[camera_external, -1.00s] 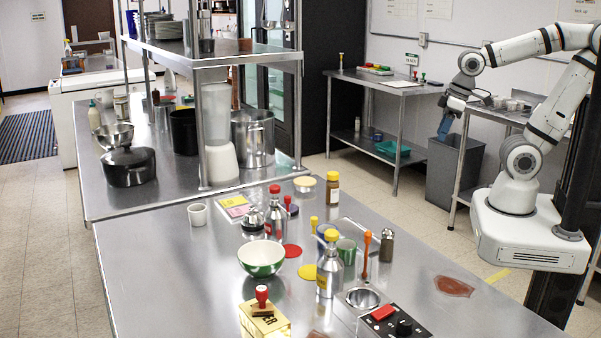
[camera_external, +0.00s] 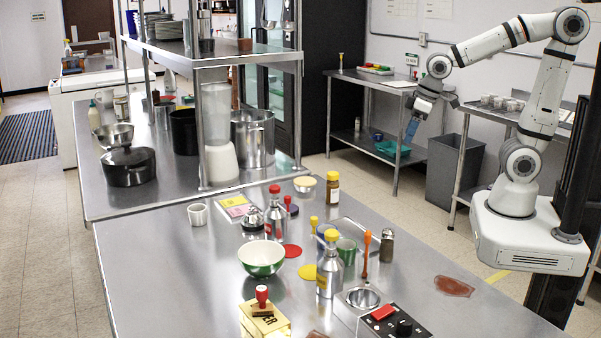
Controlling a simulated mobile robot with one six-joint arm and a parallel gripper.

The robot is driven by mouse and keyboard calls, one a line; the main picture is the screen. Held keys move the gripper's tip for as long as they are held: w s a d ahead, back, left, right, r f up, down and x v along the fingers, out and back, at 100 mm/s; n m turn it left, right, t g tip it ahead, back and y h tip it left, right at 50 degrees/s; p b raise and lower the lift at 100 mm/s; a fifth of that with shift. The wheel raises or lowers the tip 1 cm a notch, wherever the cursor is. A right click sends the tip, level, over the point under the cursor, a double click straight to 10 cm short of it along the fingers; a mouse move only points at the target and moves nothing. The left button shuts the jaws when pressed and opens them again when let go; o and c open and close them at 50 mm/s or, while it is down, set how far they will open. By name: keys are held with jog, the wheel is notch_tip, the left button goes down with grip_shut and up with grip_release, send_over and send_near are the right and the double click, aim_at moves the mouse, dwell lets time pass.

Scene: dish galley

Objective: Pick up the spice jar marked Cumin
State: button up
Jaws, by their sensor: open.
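A small jar (camera_external: 333,192) with a yellow lid, brown contents and a pale label stands upright on the steel counter (camera_external: 200,290), towards its far right edge. It looks like a spice jar, but its label is too small to read. My gripper (camera_external: 411,132) is open and empty, with blue fingers pointing down. It is in the air to the right of the jar and higher in the picture, beyond the counter's edge. No jar is between its fingers.
Near the jar are a cream-filled bowl (camera_external: 305,184), a metal-topped shaker (camera_external: 387,246), a green cup (camera_external: 346,251) and a yellow-capped bottle (camera_external: 329,265). A grey bin (camera_external: 455,175) stands on the floor. The counter's right side is partly clear.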

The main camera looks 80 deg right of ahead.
jog(key=w+f, duration=0.5)
jog(key=w, duration=0.6)
jog(key=b, duration=0.2)
send_near(330, 183)
jog(key=d+f, duration=0.2)
jog(key=f, duration=0.1)
jog(key=shift+s+d+t, duration=0.1)
jog(key=shift+t, duration=0.3)
jog(key=shift+w+a+p+x, duration=0.15)
jog(key=shift+p+x, duration=0.45)
jog(key=shift+x, duration=1.4)
jog(key=shift+w+a+p+x, duration=0.15)
jog(key=shift+p+x, duration=0.45)
jog(key=shift+x, duration=1.4)
jog(key=shift+d+r, duration=0.1)
jog(key=shift+c, duration=0.2)
jog(key=c, duration=1.1)
